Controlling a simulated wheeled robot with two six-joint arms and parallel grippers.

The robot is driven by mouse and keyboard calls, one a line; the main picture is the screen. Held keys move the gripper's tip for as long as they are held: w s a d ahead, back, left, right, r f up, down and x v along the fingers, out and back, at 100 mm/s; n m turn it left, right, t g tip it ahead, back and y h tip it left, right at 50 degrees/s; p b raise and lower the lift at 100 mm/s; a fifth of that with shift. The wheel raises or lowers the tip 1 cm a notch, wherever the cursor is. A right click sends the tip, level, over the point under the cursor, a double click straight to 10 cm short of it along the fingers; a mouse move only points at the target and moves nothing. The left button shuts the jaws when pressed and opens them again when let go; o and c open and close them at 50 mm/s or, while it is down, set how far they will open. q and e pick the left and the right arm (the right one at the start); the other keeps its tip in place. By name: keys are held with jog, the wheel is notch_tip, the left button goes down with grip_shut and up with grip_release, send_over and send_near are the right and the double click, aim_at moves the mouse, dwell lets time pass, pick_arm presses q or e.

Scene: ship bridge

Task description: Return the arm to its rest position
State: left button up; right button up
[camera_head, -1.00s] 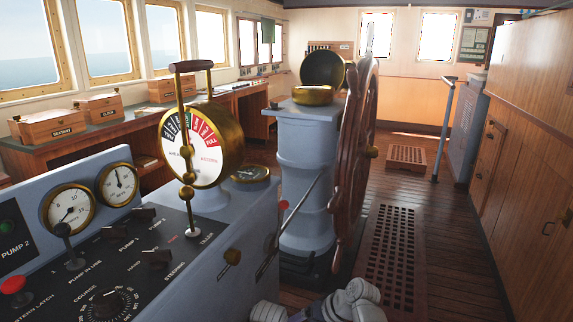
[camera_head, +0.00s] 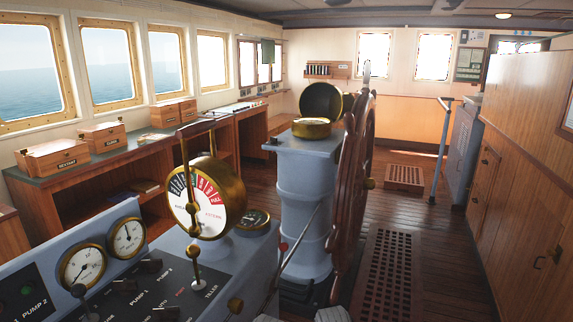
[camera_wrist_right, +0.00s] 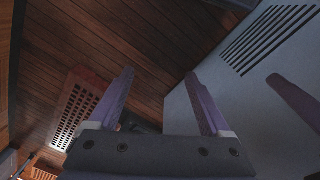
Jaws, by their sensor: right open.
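My right gripper (camera_wrist_right: 160,75) shows in the right wrist view with its two purple fingers spread apart and nothing between them. Beyond the fingers are the plank floor and a pale grey panel. In the head view only a small pale piece of my arm (camera_head: 332,315) shows at the bottom edge, below the ship's wheel; the gripper itself cannot be made out there. My left gripper is in neither view.
The grey console (camera_head: 130,290) with gauges and the brass telegraph (camera_head: 207,198) stands at left. The wooden wheel (camera_head: 350,180) and grey pedestal (camera_head: 303,200) stand in the middle. A floor grating (camera_head: 388,270) lies right of them, before the wooden cabinets (camera_head: 525,170).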

pick_arm(q)
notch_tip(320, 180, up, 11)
jog(key=p, duration=0.8)
pick_arm(e)
jog(key=s+a+r+n, duration=0.1)
jog(key=s+a+r, duration=0.2)
jog(key=r, duration=0.8)
jog(key=shift+a+n+h, duration=0.3)
jog(key=shift+a+n, duration=0.1)
jog(key=shift+a, duration=0.4)
